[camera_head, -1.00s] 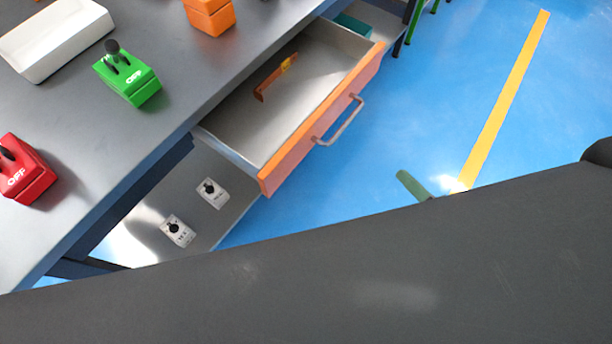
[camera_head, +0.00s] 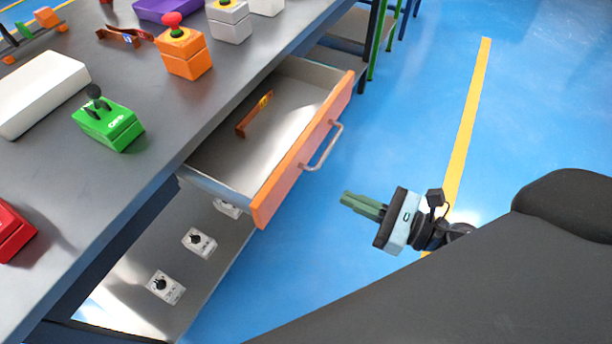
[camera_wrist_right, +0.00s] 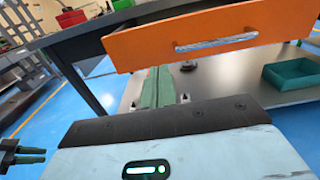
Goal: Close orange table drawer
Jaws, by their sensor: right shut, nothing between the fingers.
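The orange-fronted drawer (camera_head: 290,165) is pulled out from under the grey table in the head view. It has a silver bar handle (camera_head: 325,147) and holds a small orange-brown piece (camera_head: 254,114). My right gripper (camera_head: 345,198) is shut and empty, to the right of the drawer front and apart from it. In the right wrist view the drawer front (camera_wrist_right: 150,45) with its handle (camera_wrist_right: 215,42) is ahead, above the green fingers (camera_wrist_right: 158,88). My left gripper is not in the head view; a dark gripper-like part shows at the left edge of the right wrist view.
The grey tabletop (camera_head: 60,170) carries a green switch box (camera_head: 110,125), an orange button box (camera_head: 184,52) and a white tray (camera_head: 38,90). A lower shelf (camera_head: 225,255) holds several small white switches. A teal bin (camera_wrist_right: 292,75) sits on the shelf. Blue floor is clear right of the drawer.

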